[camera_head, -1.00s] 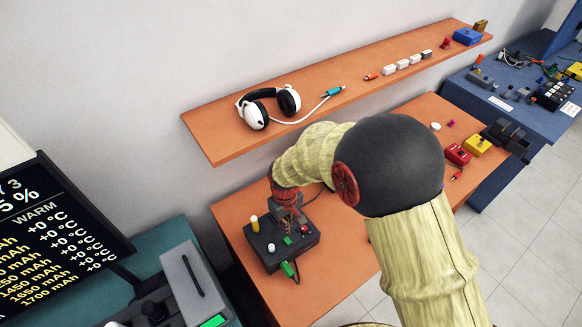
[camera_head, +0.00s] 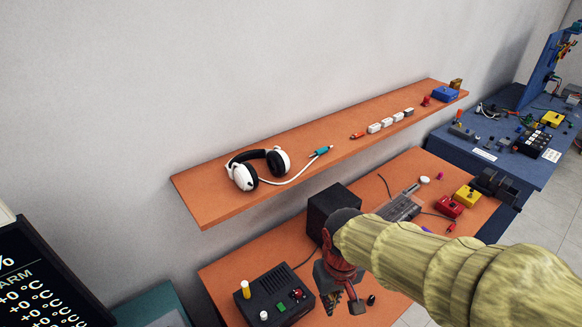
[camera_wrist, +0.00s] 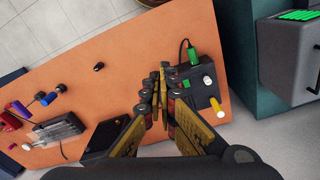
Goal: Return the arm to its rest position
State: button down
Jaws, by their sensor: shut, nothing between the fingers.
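My arm comes in from the right in the head view, covered in a yellowish sleeve. My gripper (camera_head: 343,290) hangs over the orange table (camera_head: 236,270), to the right of a black control box (camera_head: 268,295) and apart from it. In the wrist view my gripper (camera_wrist: 163,112) has its yellow fingers together with nothing between them. The black box (camera_wrist: 200,90) with its white and yellow knobs lies just beyond the fingers there. The head view hides part of the tabletop behind my arm.
An orange wall shelf (camera_head: 210,205) holds white headphones (camera_head: 257,168) and small items above the table. A dark cube (camera_head: 333,205) stands behind my gripper. Red (camera_head: 449,206) and yellow (camera_head: 467,194) boxes sit further right. A blue bench (camera_head: 480,140) is at the far right.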

jog(key=s+d+r+m+t+b, duration=0.2)
jog(key=s+d+r+t, duration=0.3)
jog(key=d+r, duration=0.4)
notch_tip(320, 180, up, 3)
jog(key=shift+s+d+f+m, duration=0.15)
jog(key=shift+s+d+m, duration=0.25)
jog(key=shift+m, duration=0.4)
